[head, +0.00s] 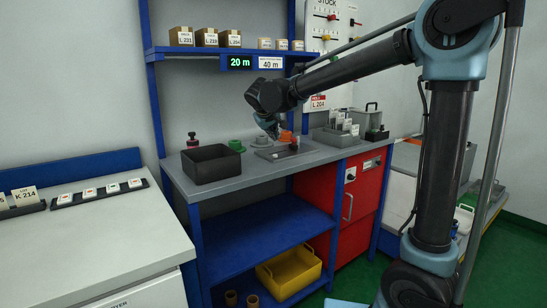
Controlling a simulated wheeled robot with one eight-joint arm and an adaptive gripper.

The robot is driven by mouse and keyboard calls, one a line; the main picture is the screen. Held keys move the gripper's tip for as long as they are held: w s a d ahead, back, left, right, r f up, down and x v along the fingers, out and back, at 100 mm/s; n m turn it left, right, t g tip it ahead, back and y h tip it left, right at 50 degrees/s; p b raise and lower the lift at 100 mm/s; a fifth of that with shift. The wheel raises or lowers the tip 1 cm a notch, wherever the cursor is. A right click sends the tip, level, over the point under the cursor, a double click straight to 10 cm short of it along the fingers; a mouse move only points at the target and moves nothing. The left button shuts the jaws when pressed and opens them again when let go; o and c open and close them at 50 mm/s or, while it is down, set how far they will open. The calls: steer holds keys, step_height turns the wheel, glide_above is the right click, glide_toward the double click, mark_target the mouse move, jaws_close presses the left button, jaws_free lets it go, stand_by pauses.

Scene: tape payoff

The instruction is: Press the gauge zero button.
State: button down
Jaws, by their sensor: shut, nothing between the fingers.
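My gripper (272,134) hangs low over the grey bench top (228,184). It is shut, with nothing seen in it. I cannot tell whether the gripper touches anything. No gauge zero button can be made out by a label. An orange piece (287,137) stands behind, close to the gripper. A green display reading 20 m (240,63) is mounted under the shelf, beside a white 40 m sign (271,63).
A dark open bin (211,166), a green piece (237,145) and a dark red bottle (192,140) stand left of the gripper. A grey tray of cards (335,138) stands right. A shelf (215,49) overhangs the bench.

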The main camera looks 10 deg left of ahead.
steer(key=shift+f, duration=2.2)
steer(key=shift+s+f, duration=0.1)
steer(key=shift+f, duration=0.7)
stand_by(0.5)
steer(key=shift+r, duration=0.85)
steer(key=shift+r, duration=2.55)
